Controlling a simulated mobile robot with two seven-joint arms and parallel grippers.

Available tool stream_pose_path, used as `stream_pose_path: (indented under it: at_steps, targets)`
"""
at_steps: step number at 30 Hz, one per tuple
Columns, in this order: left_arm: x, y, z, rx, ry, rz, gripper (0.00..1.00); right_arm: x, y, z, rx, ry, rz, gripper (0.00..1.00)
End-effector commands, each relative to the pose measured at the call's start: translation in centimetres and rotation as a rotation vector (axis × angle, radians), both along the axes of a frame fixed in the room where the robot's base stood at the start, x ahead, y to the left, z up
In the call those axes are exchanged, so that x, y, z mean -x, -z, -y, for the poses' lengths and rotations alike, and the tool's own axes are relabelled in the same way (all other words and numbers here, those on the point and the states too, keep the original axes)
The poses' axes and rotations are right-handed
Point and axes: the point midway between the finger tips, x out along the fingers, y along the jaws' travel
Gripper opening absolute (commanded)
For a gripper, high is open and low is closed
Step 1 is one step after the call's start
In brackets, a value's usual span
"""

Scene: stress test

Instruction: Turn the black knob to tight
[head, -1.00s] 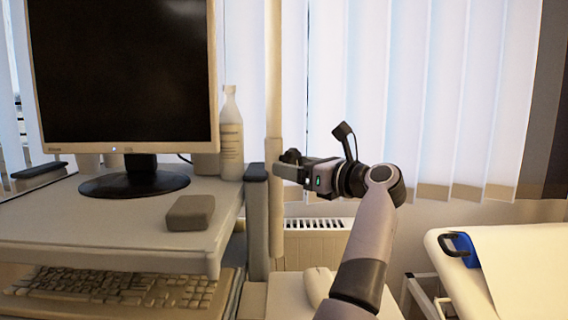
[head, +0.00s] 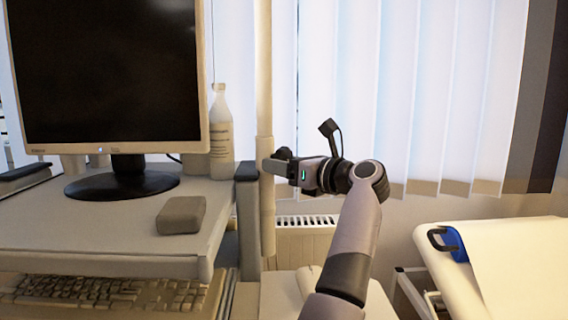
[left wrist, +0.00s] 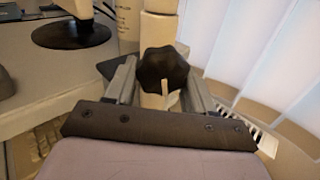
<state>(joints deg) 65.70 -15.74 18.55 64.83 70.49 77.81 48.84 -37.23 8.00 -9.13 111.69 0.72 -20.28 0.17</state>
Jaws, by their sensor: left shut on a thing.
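The black knob (left wrist: 163,70) has a lobed rim and sits on the upright cream pole (head: 265,120). In the left wrist view it lies between the two fingers of my left gripper (left wrist: 161,82), which is shut on it. In the head view my left gripper (head: 278,166) reaches the pole from the right, and only a dark bit of the knob (head: 284,153) shows above the fingers. I cannot read any tight mark or the knob's turn angle. My right gripper is in neither view.
Left of the pole, a desk (head: 90,235) holds a monitor (head: 108,70), a white bottle (head: 221,135) and a grey block (head: 181,215). A keyboard (head: 100,290) lies below. A radiator (head: 305,240) and blinds stand behind. A couch (head: 480,265) is at right.

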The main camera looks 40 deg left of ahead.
Motion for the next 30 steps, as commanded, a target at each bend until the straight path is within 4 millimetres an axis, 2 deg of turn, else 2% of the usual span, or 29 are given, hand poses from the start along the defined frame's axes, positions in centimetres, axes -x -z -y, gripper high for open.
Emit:
stream_pose_path:
  at_steps: [7, 16, 17, 18, 19, 30]
  targets:
    - [0.23, -0.16, -0.01, 0.010, -0.001, -0.157, 0.23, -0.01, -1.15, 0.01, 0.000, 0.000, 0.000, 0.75]
    - [0.26, -0.07, -0.04, 0.010, -0.001, -0.169, 0.23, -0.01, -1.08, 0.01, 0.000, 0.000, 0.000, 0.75]
    - [0.26, -0.07, -0.04, 0.010, -0.001, -0.168, 0.57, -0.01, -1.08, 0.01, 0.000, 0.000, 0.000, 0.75]
    - [0.26, -0.07, -0.04, 0.010, -0.001, -0.168, 0.70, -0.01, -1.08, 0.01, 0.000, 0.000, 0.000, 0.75]
    - [0.26, -0.07, -0.04, 0.010, -0.001, -0.168, 0.75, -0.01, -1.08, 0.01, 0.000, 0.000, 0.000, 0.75]
    - [0.25, -0.05, -0.01, 0.010, -0.001, -0.168, 0.75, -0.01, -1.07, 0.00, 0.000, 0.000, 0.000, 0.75]
